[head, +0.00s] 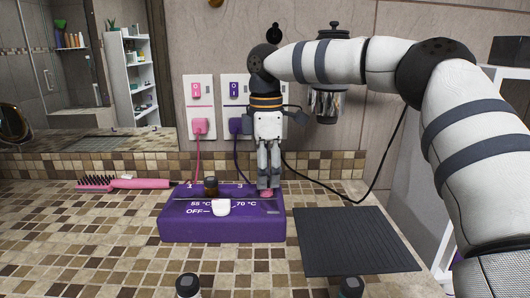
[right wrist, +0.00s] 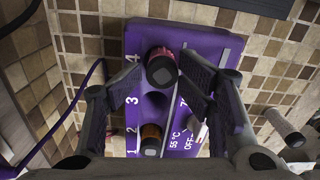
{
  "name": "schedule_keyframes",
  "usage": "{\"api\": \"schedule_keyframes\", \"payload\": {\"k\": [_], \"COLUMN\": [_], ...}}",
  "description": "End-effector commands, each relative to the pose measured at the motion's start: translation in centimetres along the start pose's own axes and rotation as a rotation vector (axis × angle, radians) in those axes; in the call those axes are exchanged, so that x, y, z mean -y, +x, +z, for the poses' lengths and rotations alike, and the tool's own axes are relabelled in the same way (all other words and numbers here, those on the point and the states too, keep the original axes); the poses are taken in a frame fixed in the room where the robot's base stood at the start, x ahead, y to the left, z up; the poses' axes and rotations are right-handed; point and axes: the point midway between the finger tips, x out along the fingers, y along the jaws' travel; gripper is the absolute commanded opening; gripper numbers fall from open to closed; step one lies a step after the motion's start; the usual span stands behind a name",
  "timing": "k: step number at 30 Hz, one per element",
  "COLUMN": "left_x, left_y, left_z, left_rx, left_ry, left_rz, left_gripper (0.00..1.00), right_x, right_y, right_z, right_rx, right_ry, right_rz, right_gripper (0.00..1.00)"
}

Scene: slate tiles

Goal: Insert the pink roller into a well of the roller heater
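The purple roller heater (head: 222,228) stands on the tiled counter; its numbered wells show in the right wrist view (right wrist: 215,138). The pink roller (right wrist: 162,65) stands upright at well 4, dark end towards the camera; its pink side shows below my fingers in the head view (head: 265,193). Whether it is fully seated cannot be told. My right gripper (right wrist: 161,70) points down over that end of the heater, fingertips on either side of the roller, with slight gaps; it looks open. The left gripper is out of view.
A black ribbed mat (head: 352,241) lies right of the heater. A pink brush (head: 125,183) lies at the back left. Two dark-topped items (head: 188,286) (head: 351,287) stand at the front. Cords run to wall sockets (head: 200,127) behind. Counter left of the heater is clear.

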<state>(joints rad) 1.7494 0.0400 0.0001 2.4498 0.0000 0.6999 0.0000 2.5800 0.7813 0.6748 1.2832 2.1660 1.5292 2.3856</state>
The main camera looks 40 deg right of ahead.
Motion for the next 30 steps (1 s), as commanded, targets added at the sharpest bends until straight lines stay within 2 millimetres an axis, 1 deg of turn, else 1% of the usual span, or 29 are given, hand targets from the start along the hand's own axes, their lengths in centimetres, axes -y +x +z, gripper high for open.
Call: {"api": "schedule_keyframes", "payload": {"k": [1, 3, 6, 9, 12, 16, 30], "left_x": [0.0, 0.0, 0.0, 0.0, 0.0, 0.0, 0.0], "left_y": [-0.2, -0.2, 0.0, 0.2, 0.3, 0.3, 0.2], "left_z": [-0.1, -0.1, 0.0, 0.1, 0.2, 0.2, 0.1], "left_rx": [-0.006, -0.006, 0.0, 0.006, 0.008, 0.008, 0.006], "left_ry": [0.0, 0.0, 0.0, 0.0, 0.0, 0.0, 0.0], "left_rz": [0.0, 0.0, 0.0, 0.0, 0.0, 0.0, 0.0], "left_gripper": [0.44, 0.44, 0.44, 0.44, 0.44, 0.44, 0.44], "right_x": [-0.1, 0.0, 0.0, 0.0, 0.1, 0.1, 0.1], "right_y": [-2.1, -4.2, -6.7, -8.5, -9.6, -10.1, -10.1], "right_z": [-0.1, -0.1, -0.1, -0.1, 0.0, 0.0, 0.0], "right_rx": [-0.007, -0.008, -0.007, -0.005, -0.007, -0.007, -0.008], "right_ry": [0.0, 0.0, 0.0, 0.0, -0.001, -0.002, -0.002], "right_rz": [0.013, 0.014, 0.012, 0.012, 0.01, 0.01, 0.011], "right_gripper": [0.44, 0.44, 0.44, 0.44, 0.44, 0.44, 0.44]}}
